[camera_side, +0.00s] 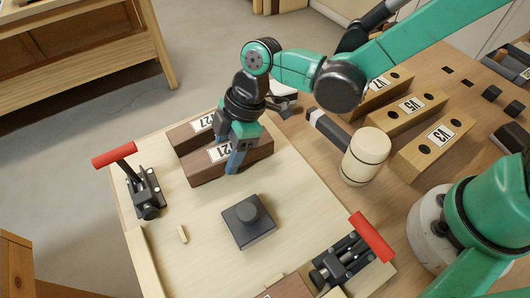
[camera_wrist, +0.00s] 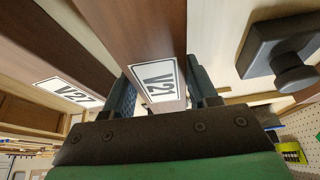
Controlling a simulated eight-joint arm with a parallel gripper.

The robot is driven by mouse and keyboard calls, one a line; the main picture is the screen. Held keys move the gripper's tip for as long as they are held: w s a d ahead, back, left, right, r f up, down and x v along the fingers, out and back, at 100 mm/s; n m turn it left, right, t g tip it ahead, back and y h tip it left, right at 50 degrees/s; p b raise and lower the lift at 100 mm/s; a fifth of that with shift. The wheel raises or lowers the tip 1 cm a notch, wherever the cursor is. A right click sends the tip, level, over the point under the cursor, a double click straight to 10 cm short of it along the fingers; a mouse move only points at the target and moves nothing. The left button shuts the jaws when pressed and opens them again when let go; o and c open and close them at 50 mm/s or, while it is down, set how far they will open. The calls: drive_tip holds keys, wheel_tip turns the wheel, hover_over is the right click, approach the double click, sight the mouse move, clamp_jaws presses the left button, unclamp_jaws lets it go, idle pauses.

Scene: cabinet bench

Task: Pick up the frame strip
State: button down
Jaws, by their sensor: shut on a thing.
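A dark brown wooden frame strip labelled V21 (camera_side: 207,173) is at the upper part of the pale board in the side view. My gripper (camera_side: 237,160) points down over its right half and is shut on it. In the wrist view the strip (camera_wrist: 145,30) runs between the two fingers of my gripper (camera_wrist: 165,88), with its label facing the camera. A second dark strip labelled V27 (camera_side: 184,134) lies beside it, and it also shows at the left in the wrist view (camera_wrist: 60,50). I cannot tell whether the V21 strip is clear of the board.
A dark square block with a knob (camera_side: 249,222) sits on the board (camera_side: 200,270). Red-handled clamps stand at left (camera_side: 145,192) and lower right (camera_side: 342,262). A mallet (camera_side: 365,157) lies right of my gripper. Lighter holed blocks, including V3 (camera_side: 434,148), stand farther right.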

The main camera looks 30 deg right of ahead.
sight(227, 150)
wheel_tip(227, 150, up, 19)
drive_tip(key=s+a+f+n+g+h, duration=0.5)
drive_tip(key=s+a+f+n, duration=0.8)
drive_tip(key=n, duration=0.6)
drive_tip(key=shift+w+a+f, duration=0.15)
drive_tip(key=shift+a+f, duration=0.05)
drive_tip(key=shift+f, duration=0.6)
drive_tip(key=shift+w+a+f, duration=0.2)
drive_tip(key=shift+a+f, duration=0.05)
drive_tip(key=shift+f, duration=0.55)
drive_tip(key=shift+w+a+f, duration=0.15)
drive_tip(key=shift+a+f, duration=0.05)
drive_tip(key=shift+f, duration=0.6)
drive_tip(key=shift+f, duration=0.4)
drive_tip(key=shift+c, duration=0.8)
unclamp_jaws()
drive_tip(key=shift+a, duration=0.1)
drive_tip(key=shift+c, duration=1.3)
